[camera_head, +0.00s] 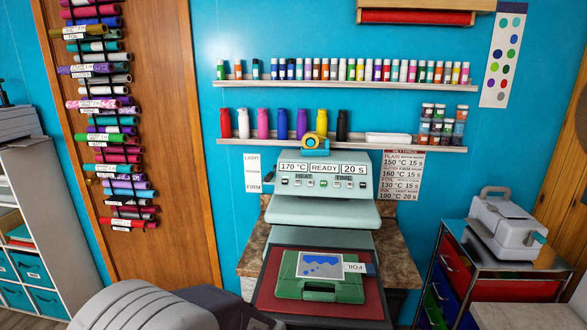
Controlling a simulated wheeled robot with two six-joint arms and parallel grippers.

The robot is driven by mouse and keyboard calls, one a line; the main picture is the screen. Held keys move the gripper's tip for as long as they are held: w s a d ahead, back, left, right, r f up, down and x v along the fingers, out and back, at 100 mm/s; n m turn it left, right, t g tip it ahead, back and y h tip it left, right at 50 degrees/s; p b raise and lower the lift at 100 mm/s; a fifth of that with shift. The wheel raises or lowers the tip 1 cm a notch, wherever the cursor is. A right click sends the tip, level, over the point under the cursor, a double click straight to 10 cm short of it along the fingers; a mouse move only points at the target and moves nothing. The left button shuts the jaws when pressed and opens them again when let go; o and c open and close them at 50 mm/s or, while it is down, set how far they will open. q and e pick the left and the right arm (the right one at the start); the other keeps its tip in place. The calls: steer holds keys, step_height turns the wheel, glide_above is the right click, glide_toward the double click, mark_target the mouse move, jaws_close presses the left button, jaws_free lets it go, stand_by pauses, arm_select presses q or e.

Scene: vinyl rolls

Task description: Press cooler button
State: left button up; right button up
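The heat press (322,208) stands on the counter by the blue wall, its pale grey-green control panel facing me. The display (323,168) reads 170 °C, READY and 20 s. Below it, a row of small buttons (312,183) sits around the HEAT and TIME labels; their individual markings are too small to read, and one near the middle is green. In front, the press's pulled-out lower bed (270,296) is dark red. A green case-like item (318,291) with a blue-patterned picture and a FOIL tag lies on it.
A settings sign (402,176) right of the press lists temperatures and times, with 130 °C 15 s apparently for foil. A LIGHT-to-FIRM strip (253,173) hangs left. A yellow tape roll (316,142) tops the press. A drawer cart (500,262) carries a white machine at right.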

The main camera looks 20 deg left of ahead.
steer(key=shift+c, duration=0.3)
jaws_close()
stand_by(1.6)
